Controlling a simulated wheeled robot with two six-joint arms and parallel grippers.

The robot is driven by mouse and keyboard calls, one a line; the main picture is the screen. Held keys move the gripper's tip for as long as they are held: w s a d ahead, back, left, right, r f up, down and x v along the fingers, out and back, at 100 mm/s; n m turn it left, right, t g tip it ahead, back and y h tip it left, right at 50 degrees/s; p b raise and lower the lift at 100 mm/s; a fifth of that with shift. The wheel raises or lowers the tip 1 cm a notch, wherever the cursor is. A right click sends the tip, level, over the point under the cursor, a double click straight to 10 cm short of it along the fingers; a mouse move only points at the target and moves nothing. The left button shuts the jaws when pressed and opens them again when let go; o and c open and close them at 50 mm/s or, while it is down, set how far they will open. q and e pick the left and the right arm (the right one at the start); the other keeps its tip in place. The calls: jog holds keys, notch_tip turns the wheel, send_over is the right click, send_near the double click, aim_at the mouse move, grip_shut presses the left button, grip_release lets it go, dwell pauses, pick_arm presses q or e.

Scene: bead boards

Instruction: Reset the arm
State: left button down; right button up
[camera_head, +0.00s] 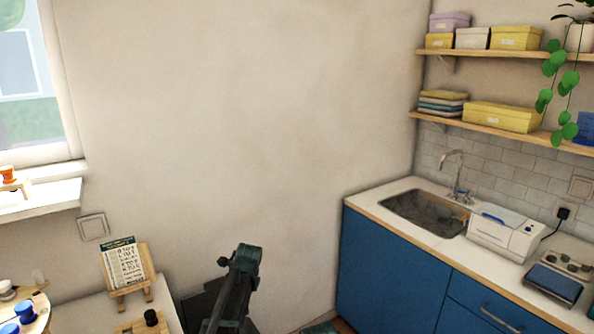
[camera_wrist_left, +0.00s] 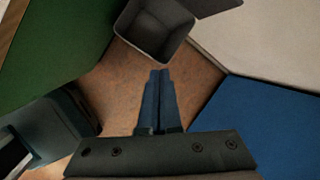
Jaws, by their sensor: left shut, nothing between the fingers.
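My left gripper (camera_wrist_left: 160,76) shows in the left wrist view, with its two dark blue fingers side by side and touching. It is shut and holds nothing. The fingers point down towards a brown floor (camera_wrist_left: 112,78), clear of anything I can see. In the head view a dark part of one of my arms (camera_head: 238,285) rises at the bottom middle, in front of the bare wall. Its fingers cannot be made out there. My right gripper is in neither view.
A grey open bin (camera_wrist_left: 150,55) stands on the floor beyond the fingertips. A green panel (camera_wrist_left: 55,50) and a blue panel (camera_wrist_left: 275,125) flank the floor. In the head view, a blue cabinet (camera_head: 385,270) is right; a small easel (camera_head: 128,285) stands on a white surface left.

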pick_arm(q)
jog(key=s+d+n+g+p, duration=0.1)
jog(key=s+d+n, duration=0.3)
jog(key=s, duration=0.7)
jog(key=s+d+r+n+g+p, duration=0.1)
jog(key=s+d+n, duration=0.3)
jog(key=s+n, duration=0.3)
jog(key=s+d+r+n+g+h+p, duration=0.1)
jog(key=s+d+n, duration=0.3)
jog(key=s, duration=1)
jog(key=shift+s+r+n+g, duration=0.15)
jog(key=shift+s+n+g, duration=0.2)
jog(key=shift+n, duration=0.65)
pick_arm(e)
notch_tip(320, 180, up, 4)
jog(key=shift+f, duration=0.25)
jog(key=shift+c, duration=0.3)
